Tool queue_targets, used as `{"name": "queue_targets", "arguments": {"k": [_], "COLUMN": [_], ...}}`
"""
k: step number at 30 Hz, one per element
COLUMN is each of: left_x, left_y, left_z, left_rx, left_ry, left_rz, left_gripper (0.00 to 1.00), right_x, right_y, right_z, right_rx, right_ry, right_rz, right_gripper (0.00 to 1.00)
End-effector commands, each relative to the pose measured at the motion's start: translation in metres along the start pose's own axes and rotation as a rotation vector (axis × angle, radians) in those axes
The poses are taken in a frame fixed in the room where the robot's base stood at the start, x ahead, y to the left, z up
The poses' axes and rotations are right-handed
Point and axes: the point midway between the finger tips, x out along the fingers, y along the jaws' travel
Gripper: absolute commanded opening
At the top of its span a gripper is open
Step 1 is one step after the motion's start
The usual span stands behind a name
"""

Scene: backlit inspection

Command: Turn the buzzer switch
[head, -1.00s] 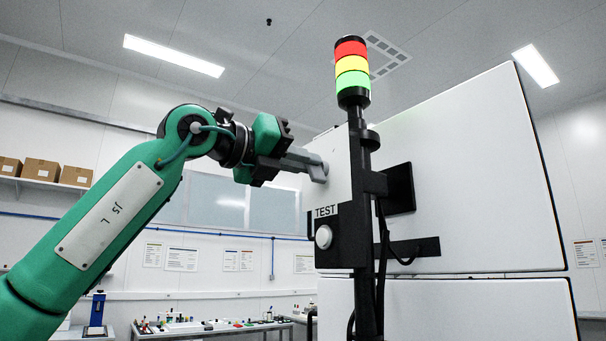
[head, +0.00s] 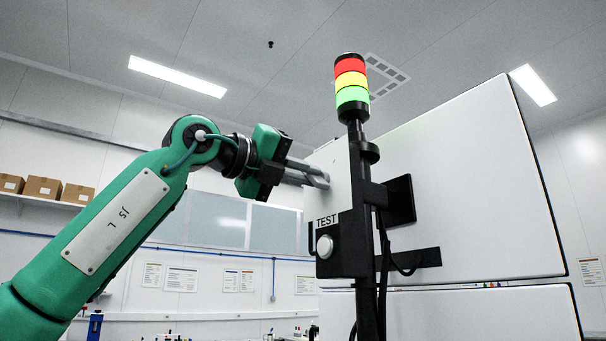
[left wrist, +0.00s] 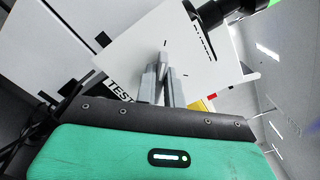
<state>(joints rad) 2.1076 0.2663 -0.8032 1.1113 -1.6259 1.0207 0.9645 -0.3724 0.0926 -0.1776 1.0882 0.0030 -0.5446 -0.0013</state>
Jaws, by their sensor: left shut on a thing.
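My left gripper (head: 320,180) reaches in from the left, its two grey fingers at the upper white panel (head: 334,174) beside the signal tower. In the left wrist view the fingers (left wrist: 162,78) are shut on a narrow grey handle, which I take for the buzzer switch (left wrist: 165,60). It stands out from the white panel, which has small dark marks around it. In the head view the fingers and the panel's angle hide the switch. My right gripper is not in view.
A signal tower (head: 351,83) with red, yellow and green lights stands on a black pole in front of the large white cabinet (head: 465,180). Below the panel is a black box with a round white button (head: 324,246) under a TEST label. Boxes (head: 42,188) sit on a far shelf.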

Motion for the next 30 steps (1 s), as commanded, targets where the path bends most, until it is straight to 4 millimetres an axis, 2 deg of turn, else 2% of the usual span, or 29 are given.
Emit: {"name": "queue_targets", "arguments": {"k": [4, 5, 7, 8, 16, 20, 25, 30], "left_x": [-0.001, -0.001, -0.001, -0.001, -0.001, -0.008, -0.032, -0.069], "left_y": [-0.001, -0.001, -0.001, -0.001, 0.000, 0.000, 0.002, 0.002], "left_z": [0.002, 0.002, 0.002, 0.002, 0.001, 0.000, 0.000, 0.000], "left_rx": [-0.002, -0.002, -0.001, -0.001, 0.000, 0.000, 0.000, 0.000], "left_ry": [-0.004, -0.004, -0.004, -0.004, -0.002, -0.002, -0.004, -0.005], "left_rz": [-0.003, -0.003, -0.002, -0.002, -0.001, -0.002, -0.002, -0.002], "left_gripper": [0.00, 0.16, 0.30, 0.32, 0.32, 0.32, 0.32, 0.32], "right_x": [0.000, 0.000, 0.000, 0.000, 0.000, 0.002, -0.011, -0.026], "right_y": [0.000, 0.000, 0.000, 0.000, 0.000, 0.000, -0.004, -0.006], "right_z": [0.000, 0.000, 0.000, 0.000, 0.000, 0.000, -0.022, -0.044], "right_rx": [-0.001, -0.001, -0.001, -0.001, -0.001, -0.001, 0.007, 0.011], "right_ry": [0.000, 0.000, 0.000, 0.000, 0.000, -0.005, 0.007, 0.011], "right_rz": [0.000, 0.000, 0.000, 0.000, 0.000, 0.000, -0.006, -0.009], "right_gripper": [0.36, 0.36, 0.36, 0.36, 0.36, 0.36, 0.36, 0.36]}}
